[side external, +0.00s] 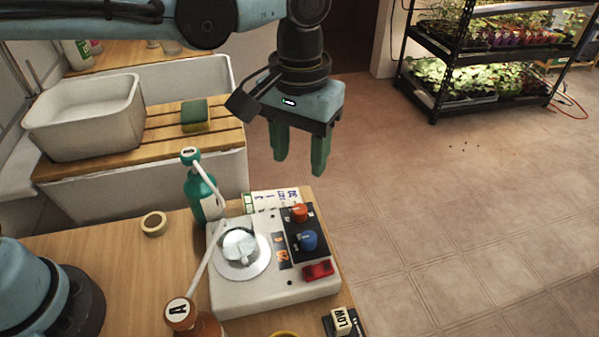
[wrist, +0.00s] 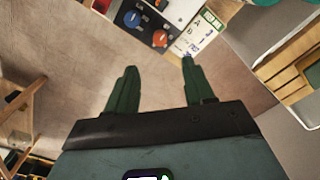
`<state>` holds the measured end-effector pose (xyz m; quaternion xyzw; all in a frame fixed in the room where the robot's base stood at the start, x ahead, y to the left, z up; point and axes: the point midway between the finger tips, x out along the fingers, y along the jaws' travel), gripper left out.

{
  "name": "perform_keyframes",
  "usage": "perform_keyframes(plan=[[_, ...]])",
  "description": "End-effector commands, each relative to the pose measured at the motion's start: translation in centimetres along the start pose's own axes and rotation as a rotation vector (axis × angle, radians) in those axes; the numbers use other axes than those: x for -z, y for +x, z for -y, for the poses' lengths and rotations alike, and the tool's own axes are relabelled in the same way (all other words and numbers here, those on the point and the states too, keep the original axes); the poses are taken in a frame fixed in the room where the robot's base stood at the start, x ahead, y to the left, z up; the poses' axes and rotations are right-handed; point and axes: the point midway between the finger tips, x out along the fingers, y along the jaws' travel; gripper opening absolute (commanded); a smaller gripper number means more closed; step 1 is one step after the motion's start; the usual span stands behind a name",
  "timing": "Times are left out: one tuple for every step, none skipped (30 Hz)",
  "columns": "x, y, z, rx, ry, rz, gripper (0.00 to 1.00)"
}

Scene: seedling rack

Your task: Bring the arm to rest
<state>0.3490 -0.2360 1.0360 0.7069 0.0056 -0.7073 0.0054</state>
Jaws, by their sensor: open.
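My gripper (side external: 301,165) hangs in the air above the far right of the white control box (side external: 262,296), with its green fingers pointing down. The fingers are apart and nothing is between them. In the wrist view my gripper (wrist: 155,75) also shows open and empty. The control box has an orange knob (side external: 299,212), a blue knob (side external: 309,239), a red switch (side external: 318,270) and a round silver dial (side external: 241,245). The orange knob (wrist: 160,39) and blue knob (wrist: 132,18) also show in the wrist view, beyond the fingertips.
A green bottle (side external: 203,196) and an orange-brown bottle marked A (side external: 195,323) stand beside the box. A tape roll (side external: 154,223) lies on the table. A white basin (side external: 88,115) and a sponge (side external: 195,115) sit on slats behind. A plant rack (side external: 437,75) stands far right.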

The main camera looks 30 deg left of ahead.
Motion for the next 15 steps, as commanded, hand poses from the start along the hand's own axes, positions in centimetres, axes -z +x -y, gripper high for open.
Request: perform_keyframes(plan=[[-0.01, -0.26, 0.01, 0.0, 0.0, 0.0, 0.53], [-0.02, -0.35, 0.01, 0.0, 0.0, 0.0, 0.53], [-0.02, -0.44, 0.01, 0.0, 0.0, 0.0, 0.53], [-0.02, -0.48, 0.02, 0.0, 0.0, 0.0, 0.53], [-0.02, -0.51, 0.02, 0.0, 0.0, 0.0, 0.53], [-0.02, -0.52, 0.02, 0.0, 0.0, 0.0, 0.53], [-0.02, -0.52, 0.02, 0.0, 0.0, 0.0, 0.53], [-0.02, -0.51, 0.02, 0.0, 0.0, 0.0, 0.53], [-0.02, -0.51, 0.02, 0.0, 0.0, 0.0, 0.53], [-0.02, -0.5, 0.02, 0.0, 0.0, 0.0, 0.53], [-0.02, -0.5, 0.02, 0.0, 0.0, 0.0, 0.53], [-0.02, -0.5, 0.03, 0.0, 0.0, 0.0, 0.53], [-0.01, -0.52, 0.11, -0.001, 0.0, -0.001, 0.53], [0.01, -0.55, 0.26, -0.003, -0.001, -0.004, 0.53], [0.05, -0.63, 0.62, -0.007, -0.002, -0.01, 0.53]])
